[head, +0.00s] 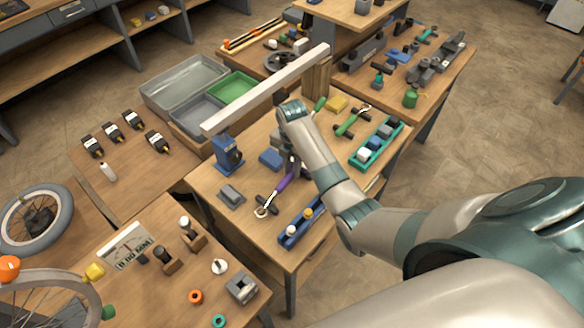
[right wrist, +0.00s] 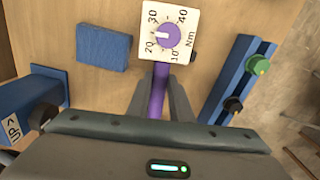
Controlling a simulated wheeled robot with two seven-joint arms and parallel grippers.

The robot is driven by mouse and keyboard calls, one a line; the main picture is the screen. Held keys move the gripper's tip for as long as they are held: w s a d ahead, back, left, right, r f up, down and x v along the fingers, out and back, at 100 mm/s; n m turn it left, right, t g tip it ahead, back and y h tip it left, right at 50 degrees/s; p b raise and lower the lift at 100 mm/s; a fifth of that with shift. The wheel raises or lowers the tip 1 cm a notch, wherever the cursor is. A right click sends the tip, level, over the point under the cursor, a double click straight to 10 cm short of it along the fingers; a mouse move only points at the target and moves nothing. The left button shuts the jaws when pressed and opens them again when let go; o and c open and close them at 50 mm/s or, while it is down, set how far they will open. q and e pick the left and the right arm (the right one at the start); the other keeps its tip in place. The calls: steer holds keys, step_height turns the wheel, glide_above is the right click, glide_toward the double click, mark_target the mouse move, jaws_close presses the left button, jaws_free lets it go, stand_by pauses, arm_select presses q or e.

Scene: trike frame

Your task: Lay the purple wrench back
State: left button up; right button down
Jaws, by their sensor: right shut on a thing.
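The purple wrench (head: 286,184) is over the middle table in the head view. Its pale ring end points to the lower left, close to a dark piece (head: 266,203). My right gripper (head: 293,161) is shut on its purple handle, which also shows between the fingers in the right wrist view (right wrist: 158,90). The handle runs up to a white dial plate (right wrist: 180,22) with a purple knob and numbers in Nm; I cannot tell whether the two are joined. Whether the wrench touches the table is unclear. My left gripper is not in view.
A blue stand (head: 228,155), a flat blue block (head: 270,158) and a grey block (head: 231,196) are left of the gripper. A blue rack with knobs (head: 300,228) is at the front edge. A green wrench (head: 348,123) and a teal tray (head: 377,146) are to the right.

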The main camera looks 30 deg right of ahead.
steer(key=shift+f, duration=0.2)
stand_by(0.3)
steer(key=c, duration=1.5)
jaws_free()
step_height(320, 180, up, 6)
steer(key=shift+f+b, duration=0.1)
steer(key=shift+b, duration=0.8)
steer(key=shift+r+p, duration=1.75)
steer(key=shift+r, duration=4.05)
steer(key=shift+s, duration=0.1)
